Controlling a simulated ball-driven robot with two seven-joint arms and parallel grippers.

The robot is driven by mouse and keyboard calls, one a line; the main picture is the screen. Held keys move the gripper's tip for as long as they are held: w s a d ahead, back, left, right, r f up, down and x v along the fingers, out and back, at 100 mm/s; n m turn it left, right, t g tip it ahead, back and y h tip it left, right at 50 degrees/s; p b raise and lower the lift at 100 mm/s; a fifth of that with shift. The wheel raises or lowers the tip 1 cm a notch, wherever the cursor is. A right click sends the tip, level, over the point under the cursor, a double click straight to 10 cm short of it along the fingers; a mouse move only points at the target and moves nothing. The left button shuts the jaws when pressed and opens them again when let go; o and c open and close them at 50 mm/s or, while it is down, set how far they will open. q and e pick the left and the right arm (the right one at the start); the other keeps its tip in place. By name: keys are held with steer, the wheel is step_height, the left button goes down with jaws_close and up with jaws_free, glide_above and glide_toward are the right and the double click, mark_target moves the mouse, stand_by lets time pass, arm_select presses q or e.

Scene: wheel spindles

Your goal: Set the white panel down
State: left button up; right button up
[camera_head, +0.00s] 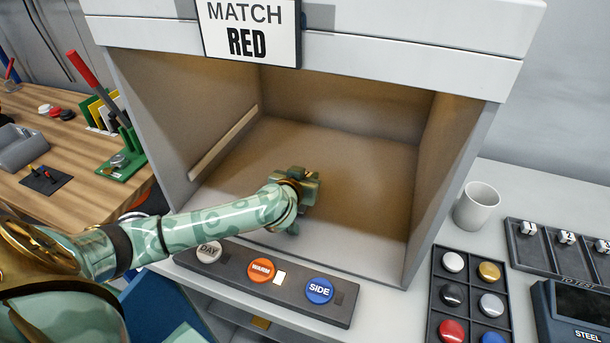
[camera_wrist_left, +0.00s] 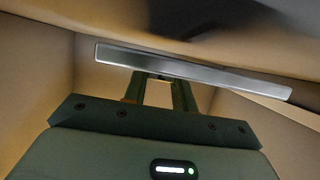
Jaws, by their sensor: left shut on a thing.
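My left gripper (camera_head: 303,180) is inside the open booth (camera_head: 345,150), above its brown floor. In the left wrist view its two fingers (camera_wrist_left: 163,88) are shut on a long, thin, pale grey-white strip, which looks like the white panel (camera_wrist_left: 225,77) seen nearly edge-on. The panel lies across the fingertips, tilted down to the right in that picture. In the head view my gripper and wrist hide the panel, and I cannot make out its face or whether it touches a surface. My right gripper is not in view.
A pale strip (camera_head: 225,143) runs along the booth's left wall. A button bar (camera_head: 287,296) lies in front of the booth. A white mug (camera_head: 477,206) and a tray of coloured buttons (camera_head: 470,295) stand right. Coloured cards (camera_head: 101,108) stand on the wooden bench.

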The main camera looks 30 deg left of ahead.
arm_select(q)
steer(key=shift+s+d+f, duration=0.1)
steer(key=shift+s+f, duration=0.1)
steer(key=shift+f, duration=0.2)
steer(key=o, duration=1)
steer(key=shift+f, duration=0.2)
steer(key=shift+o, duration=0.2)
steer(key=shift+s+f, duration=0.1)
steer(key=shift+r, duration=0.55)
steer(key=p+v, duration=0.2)
steer(key=v, duration=0.3)
steer(key=r+p+v, duration=0.1)
steer(key=v, duration=0.4)
steer(key=shift+s+d+r+p, duration=0.1)
steer(key=shift+s+p, duration=0.05)
steer(key=shift+p, duration=0.25)
steer(key=shift+s+d+r, duration=0.1)
steer(key=shift+s+r, duration=0.05)
steer(key=shift+s, duration=0.3)
